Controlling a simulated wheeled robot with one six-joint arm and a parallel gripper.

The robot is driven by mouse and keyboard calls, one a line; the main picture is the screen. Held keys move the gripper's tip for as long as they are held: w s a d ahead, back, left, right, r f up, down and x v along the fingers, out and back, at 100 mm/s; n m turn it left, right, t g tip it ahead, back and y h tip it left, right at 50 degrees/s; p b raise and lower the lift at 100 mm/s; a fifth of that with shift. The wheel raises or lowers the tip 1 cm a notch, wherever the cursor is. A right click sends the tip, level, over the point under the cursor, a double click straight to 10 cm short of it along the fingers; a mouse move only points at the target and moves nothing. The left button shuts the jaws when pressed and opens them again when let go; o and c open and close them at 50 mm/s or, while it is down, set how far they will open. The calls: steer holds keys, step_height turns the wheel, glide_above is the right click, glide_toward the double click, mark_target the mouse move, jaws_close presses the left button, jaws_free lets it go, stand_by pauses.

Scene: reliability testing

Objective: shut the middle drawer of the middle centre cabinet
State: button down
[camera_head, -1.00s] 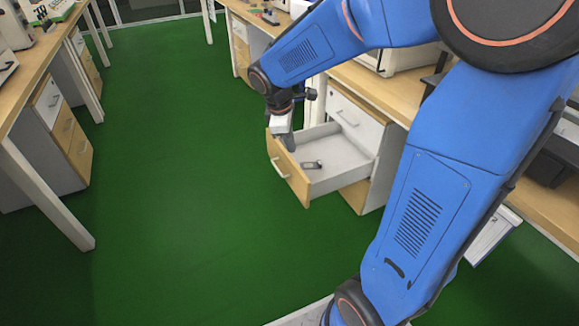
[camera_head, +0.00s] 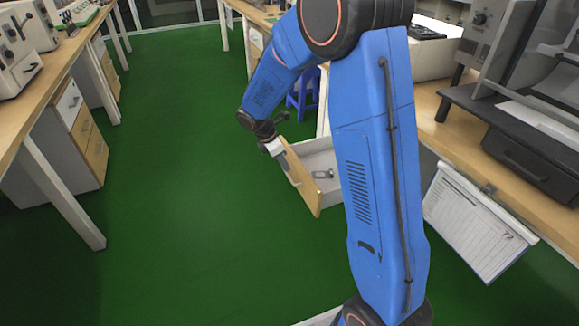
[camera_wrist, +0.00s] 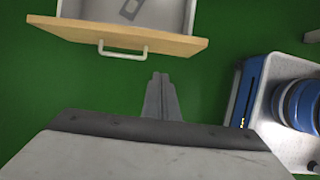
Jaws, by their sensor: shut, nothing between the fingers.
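The open drawer (camera_head: 327,188) has a wooden front (camera_head: 304,180) and a pale interior with a small grey object (camera_head: 322,174) in it. Its cabinet is mostly hidden behind my arm. The wooden front (camera_wrist: 110,36) and its pale handle (camera_wrist: 122,51) show at the top of the wrist view. My gripper (camera_head: 284,164) is shut and empty, pointing down at the outer side of the front, near its far end. In the wrist view my gripper (camera_wrist: 161,80) lies just below the front, right of the handle; I cannot tell whether it touches.
A blue stool (camera_head: 303,92) stands beyond the drawer. A clipboard (camera_head: 475,225) hangs from the right bench edge. The left bench has a cabinet with drawers (camera_head: 85,130). The green floor (camera_head: 200,200) between the benches is clear.

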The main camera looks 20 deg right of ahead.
mark_target(302, 174)
steer(key=shift+w+d+f, duration=0.1)
steer(key=shift+d+f, duration=1.7)
steer(key=shift+f, duration=0.15)
steer(key=shift+w+d+f, duration=0.1)
steer(key=shift+d+f, duration=1.65)
steer(key=shift+f, duration=0.2)
steer(key=shift+d, duration=0.1)
steer(key=w+d, duration=0.1)
steer(key=d, duration=2.8)
steer(key=shift+w, duration=0.15)
steer(key=shift+a, duration=0.2)
